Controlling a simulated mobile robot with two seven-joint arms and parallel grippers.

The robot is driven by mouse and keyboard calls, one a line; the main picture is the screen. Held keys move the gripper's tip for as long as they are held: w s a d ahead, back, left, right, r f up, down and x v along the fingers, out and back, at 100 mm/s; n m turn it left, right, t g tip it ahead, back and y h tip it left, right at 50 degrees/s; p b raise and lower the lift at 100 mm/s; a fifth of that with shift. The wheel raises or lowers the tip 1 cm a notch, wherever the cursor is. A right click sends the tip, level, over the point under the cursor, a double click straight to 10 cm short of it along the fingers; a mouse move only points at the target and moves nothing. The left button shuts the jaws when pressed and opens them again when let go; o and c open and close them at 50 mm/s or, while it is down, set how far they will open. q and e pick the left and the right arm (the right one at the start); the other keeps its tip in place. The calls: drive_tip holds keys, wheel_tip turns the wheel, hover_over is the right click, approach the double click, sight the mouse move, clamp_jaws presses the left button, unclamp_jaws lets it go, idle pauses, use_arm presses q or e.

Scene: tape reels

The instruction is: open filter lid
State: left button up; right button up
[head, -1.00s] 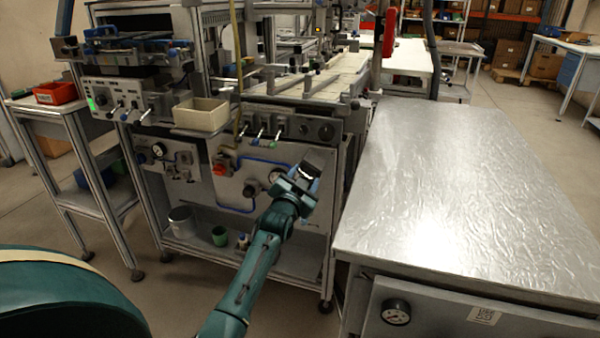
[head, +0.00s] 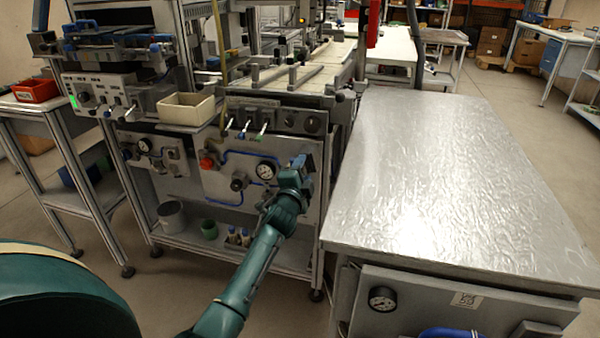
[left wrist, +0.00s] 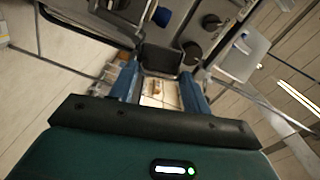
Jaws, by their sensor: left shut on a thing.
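My left gripper (head: 302,164) is at the right part of the workstation's front panel (head: 225,188), right of a round gauge (head: 266,170). In the left wrist view its two blue fingers (left wrist: 160,88) are closed on a dark grey, box-shaped piece (left wrist: 160,58). This piece seems to be the filter lid, but I cannot tell for sure. In the head view the fingers and wrist hide most of it. I cannot tell whether it is raised or seated. My right gripper is not in view.
A silver-topped table (head: 450,180) stands close on the right of my left arm. Knobs and small levers (head: 245,128) and a beige bin (head: 186,109) are above the panel. A lower shelf (head: 210,238) holds a metal pot (head: 172,216).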

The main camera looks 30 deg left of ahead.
use_arm(q)
drive_tip(key=shift+d+f+m, duration=0.3)
drive_tip(key=shift+f, duration=0.1)
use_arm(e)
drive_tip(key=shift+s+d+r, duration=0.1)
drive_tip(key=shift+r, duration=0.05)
use_arm(q)
drive_tip(key=o, duration=1)
drive_tip(key=shift+o, duration=0.7)
drive_tip(key=shift+a+r, duration=0.1)
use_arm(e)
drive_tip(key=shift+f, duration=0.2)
use_arm(q)
drive_tip(key=shift+r, duration=0.1)
drive_tip(key=shift+s, duration=0.4)
drive_tip(key=p+v, duration=0.1)
drive_tip(key=v, duration=1.1)
drive_tip(key=shift+s+d+p, duration=0.2)
drive_tip(key=shift+p, duration=0.1)
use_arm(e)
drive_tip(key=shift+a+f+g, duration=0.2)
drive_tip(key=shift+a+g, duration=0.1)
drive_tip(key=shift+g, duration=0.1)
